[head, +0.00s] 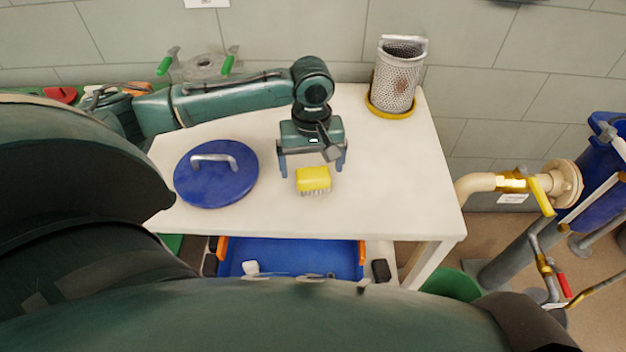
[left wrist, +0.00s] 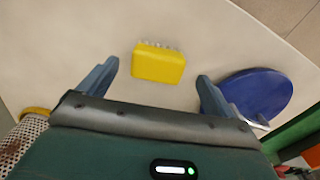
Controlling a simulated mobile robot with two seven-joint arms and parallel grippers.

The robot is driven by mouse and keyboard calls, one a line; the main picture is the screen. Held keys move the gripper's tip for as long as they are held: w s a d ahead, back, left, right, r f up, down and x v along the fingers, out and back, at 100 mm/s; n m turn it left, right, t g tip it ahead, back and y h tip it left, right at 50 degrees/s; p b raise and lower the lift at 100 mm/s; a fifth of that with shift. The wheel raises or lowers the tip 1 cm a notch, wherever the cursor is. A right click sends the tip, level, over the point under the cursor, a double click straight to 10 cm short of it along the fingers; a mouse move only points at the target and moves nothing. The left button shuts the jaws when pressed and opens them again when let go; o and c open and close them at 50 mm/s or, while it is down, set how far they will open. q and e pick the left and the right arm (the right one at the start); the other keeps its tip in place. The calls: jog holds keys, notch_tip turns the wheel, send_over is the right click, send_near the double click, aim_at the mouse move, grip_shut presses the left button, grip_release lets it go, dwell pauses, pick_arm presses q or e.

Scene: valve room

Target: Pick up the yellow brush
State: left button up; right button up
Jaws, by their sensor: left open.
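The yellow brush (head: 313,179) lies on the white table, with its pale bristles toward the table's front edge. My left gripper (head: 312,172) is above the table at the brush, its fingers pointing down and spread to either side. In the left wrist view the brush (left wrist: 158,63) shows a little beyond the gap between the two open fingers (left wrist: 156,82), with nothing held. I cannot tell the exact height of the fingers over the table. My right gripper is not in view.
A blue round lid (head: 215,190) with a metal handle lies left of the brush. A perforated metal basket (head: 397,75) stands in a yellow ring at the table's back right. A blue tray (head: 290,258) is below the front edge. Pipes with a yellow valve handle (head: 541,195) stand right.

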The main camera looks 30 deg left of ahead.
aim_at(313, 173)
pick_arm(q)
jog(key=f, duration=0.4)
jog(key=shift+w+b, duration=0.2)
jog(key=shift+b, duration=0.15)
jog(key=shift+f, duration=0.3)
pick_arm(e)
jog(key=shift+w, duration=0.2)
pick_arm(q)
jog(key=c, duration=1.1)
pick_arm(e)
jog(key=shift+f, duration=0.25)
pick_arm(q)
notch_tip(313, 173, up, 10)
jog(key=shift+r+p, duration=0.1)
jog(key=shift+p, duration=0.75)
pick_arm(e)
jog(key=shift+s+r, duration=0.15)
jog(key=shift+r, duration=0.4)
